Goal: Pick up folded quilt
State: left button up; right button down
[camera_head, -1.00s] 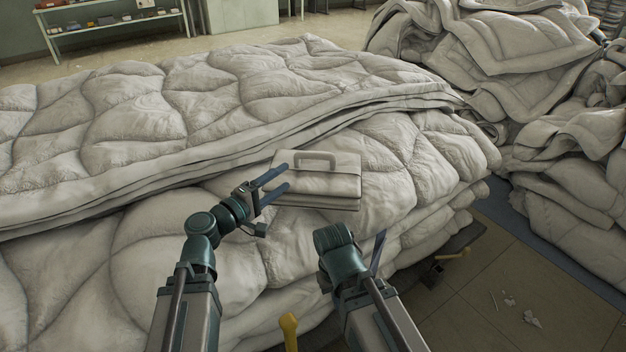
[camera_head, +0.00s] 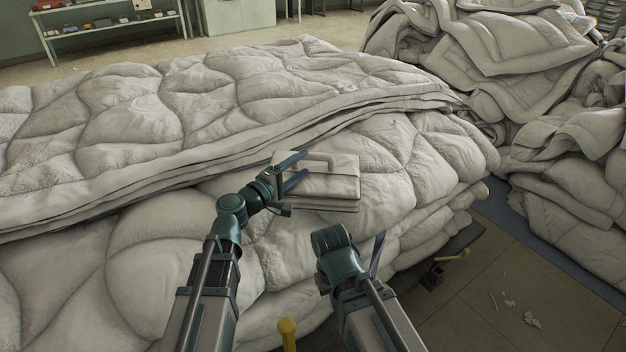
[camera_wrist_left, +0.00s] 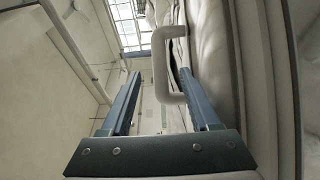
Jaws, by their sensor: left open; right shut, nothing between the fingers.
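The folded quilt (camera_head: 338,188) is a small pale packet with a raised handle (camera_head: 322,157) on its top, lying on the big quilt heap. My left gripper (camera_head: 306,163) is open at the quilt's left side, its two blue fingers reaching towards the handle. In the left wrist view the handle (camera_wrist_left: 161,65) shows between the open fingers (camera_wrist_left: 160,74), with the quilt (camera_wrist_left: 216,50) along the right; I cannot tell whether they touch. My right gripper (camera_head: 378,254) is shut and empty, lower and to the right of the quilt, partly hidden by its own arm.
Large pale duvets (camera_head: 210,95) are stacked under and behind the folded quilt. More duvet heaps (camera_head: 500,50) stand at the right. A yellow handle (camera_head: 288,330) sticks up at the front. Bare floor (camera_head: 500,280) with scraps lies at the lower right.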

aim_at(310, 159)
pick_arm(q)
jog(key=x, duration=0.5)
jog(key=shift+w+d, duration=0.2)
jog(key=shift+w, duration=0.05)
grip_shut()
jog(key=shift+s, duration=0.1)
dwell(1.2)
